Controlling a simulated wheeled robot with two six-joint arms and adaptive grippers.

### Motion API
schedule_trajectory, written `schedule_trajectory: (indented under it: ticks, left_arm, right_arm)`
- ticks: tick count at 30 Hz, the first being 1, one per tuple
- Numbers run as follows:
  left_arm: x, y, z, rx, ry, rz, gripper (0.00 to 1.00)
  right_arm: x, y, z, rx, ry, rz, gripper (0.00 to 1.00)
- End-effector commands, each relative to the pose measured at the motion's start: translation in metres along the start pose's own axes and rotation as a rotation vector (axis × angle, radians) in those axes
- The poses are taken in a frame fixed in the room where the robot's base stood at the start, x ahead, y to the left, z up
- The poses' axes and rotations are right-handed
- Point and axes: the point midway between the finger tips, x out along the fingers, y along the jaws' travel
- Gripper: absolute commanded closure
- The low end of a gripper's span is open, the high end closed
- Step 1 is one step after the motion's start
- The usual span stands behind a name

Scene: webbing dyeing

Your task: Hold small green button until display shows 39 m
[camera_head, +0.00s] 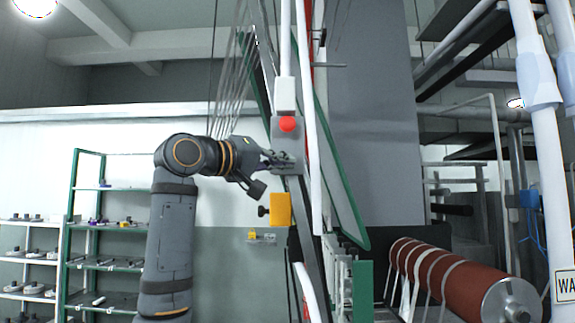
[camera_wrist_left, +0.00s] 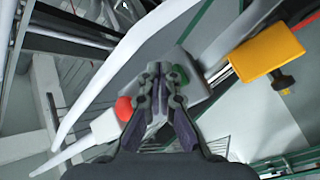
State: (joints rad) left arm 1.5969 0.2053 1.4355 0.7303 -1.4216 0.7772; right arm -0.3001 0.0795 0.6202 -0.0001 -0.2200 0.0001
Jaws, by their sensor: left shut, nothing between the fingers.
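A grey button box (camera_head: 279,131) hangs on a post in the middle of the head view. Its round red button (camera_head: 287,124) shows above my left gripper (camera_head: 288,161), which is shut and empty with its fingertips at the lower part of the box. In the left wrist view the red button (camera_wrist_left: 124,109) is left of the closed fingers (camera_wrist_left: 160,70). The green button (camera_wrist_left: 180,74) shows just right of the fingertips, partly hidden by them. I cannot tell whether the fingers touch it. No readable display shows. My right gripper is not in view.
A yellow box with a dark knob (camera_head: 281,209) is just below the button box. White pipes and a green-edged frame (camera_head: 342,190) stand close on the right. A red-brown roller (camera_head: 445,275) lies at lower right. Green shelves (camera_head: 105,188) stand at far left.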

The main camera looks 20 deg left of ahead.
Motion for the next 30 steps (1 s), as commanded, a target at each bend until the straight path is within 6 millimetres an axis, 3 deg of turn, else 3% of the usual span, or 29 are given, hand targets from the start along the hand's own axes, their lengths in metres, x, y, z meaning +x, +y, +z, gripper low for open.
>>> schedule_trajectory:
  ticks: [5,19,30]
  left_arm:
    - [-0.002,0.001,0.002,0.001,0.000,0.002,1.00]
    - [-0.032,0.023,0.024,0.000,0.000,0.002,1.00]
    - [-0.035,0.026,0.025,0.000,0.000,0.001,1.00]
  right_arm:
    - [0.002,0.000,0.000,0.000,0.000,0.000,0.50]
    - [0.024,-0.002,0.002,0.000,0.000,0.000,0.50]
    - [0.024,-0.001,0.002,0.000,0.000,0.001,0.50]
